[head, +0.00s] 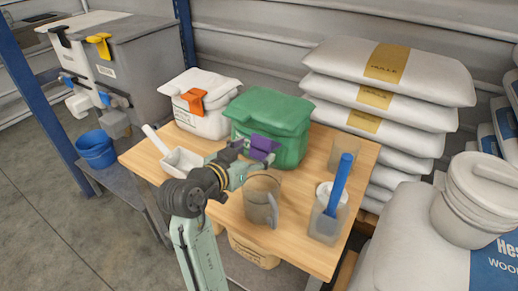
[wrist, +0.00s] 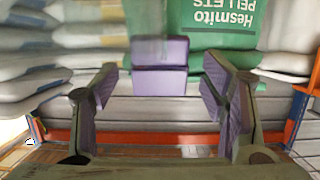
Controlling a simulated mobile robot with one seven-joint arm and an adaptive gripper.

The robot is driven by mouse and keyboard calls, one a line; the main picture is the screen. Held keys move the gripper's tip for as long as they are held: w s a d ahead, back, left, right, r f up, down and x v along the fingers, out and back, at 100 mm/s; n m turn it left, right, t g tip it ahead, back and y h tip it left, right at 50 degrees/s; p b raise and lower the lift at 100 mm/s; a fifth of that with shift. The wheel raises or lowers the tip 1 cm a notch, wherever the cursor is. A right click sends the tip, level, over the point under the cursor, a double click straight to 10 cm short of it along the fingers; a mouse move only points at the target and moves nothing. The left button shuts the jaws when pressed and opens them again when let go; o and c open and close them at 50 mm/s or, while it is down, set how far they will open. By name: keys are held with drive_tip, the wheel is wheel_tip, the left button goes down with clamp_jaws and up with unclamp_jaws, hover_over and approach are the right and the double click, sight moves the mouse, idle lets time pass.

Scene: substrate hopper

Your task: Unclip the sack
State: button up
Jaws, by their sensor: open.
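A green sack (head: 272,115) stands on the wooden table with its top folded over. A purple clip (head: 264,143) sits at its front, beside my gripper. In the wrist view the green sack (wrist: 222,25) bears white lettering, and the purple clip (wrist: 160,66) is centred ahead of the fingers. My gripper (wrist: 162,98) is open, with one purple-padded finger on each side of the clip's line and no visible contact. In the head view my gripper (head: 240,157) is partly hidden by its own wrist.
A white sack (head: 203,115) with an orange clip (head: 194,98) stands left of the green one. A white scoop (head: 183,162), clear jug (head: 262,190), clear cup (head: 343,152) and container with a blue-handled tool (head: 327,225) share the table (head: 290,248). Stacked sacks (head: 390,70) stand behind.

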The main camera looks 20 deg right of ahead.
drive_tip(key=v, duration=0.8)
drive_tip(key=shift+a, duration=0.2)
